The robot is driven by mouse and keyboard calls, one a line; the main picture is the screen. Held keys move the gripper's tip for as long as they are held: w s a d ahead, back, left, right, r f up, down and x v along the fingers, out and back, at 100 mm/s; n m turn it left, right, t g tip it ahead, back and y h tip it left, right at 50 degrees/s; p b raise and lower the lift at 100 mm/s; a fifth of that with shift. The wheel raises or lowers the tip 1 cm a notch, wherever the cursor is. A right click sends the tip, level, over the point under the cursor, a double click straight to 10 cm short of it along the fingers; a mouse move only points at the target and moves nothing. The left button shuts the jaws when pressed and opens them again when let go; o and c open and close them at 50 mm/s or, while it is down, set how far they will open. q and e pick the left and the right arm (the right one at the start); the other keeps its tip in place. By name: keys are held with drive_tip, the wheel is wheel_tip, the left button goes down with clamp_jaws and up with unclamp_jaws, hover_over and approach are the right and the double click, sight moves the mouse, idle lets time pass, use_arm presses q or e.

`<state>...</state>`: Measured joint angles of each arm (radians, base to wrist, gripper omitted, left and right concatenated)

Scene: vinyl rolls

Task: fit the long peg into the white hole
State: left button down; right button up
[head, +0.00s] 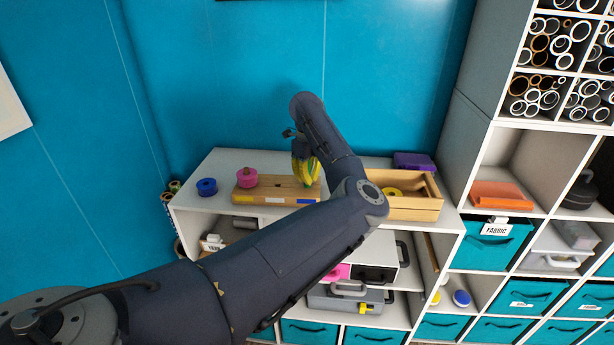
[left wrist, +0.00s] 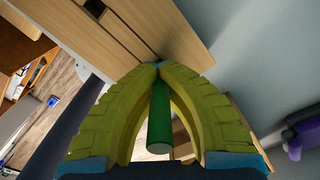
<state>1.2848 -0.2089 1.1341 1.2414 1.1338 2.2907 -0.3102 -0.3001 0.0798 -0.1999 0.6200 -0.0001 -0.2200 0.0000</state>
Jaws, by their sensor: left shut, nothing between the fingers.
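A long green peg (left wrist: 158,120) shows in the left wrist view, its round end toward the camera and its other end at the fingertips. My left gripper (head: 304,172) has yellow fingers and is over the right part of the wooden board (head: 278,190) in the head view. In the left wrist view its fingertips (left wrist: 158,68) meet, with the peg in the gap behind them; I see no clear grip. The board has white, blue and yellow labels on its front, and a dark square hole (left wrist: 122,17) shows in it. My right gripper is out of view.
A pink roll (head: 247,179) sits on the board's left end and a blue roll (head: 207,187) left of it. A wooden crate (head: 415,209) with a yellow roll stands at right, a purple box (head: 414,161) behind it.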

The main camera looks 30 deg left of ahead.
use_arm(q)
drive_tip(key=shift+r, duration=0.2)
idle(0.4)
drive_tip(key=shift+r, duration=2.7)
drive_tip(key=s+a+r, duration=0.4)
drive_tip(key=a, duration=0.4)
drive_tip(key=shift+s+a, duration=0.25)
drive_tip(key=shift+s, duration=0.1)
drive_tip(key=shift+f, duration=3)
drive_tip(key=shift+f, duration=0.95)
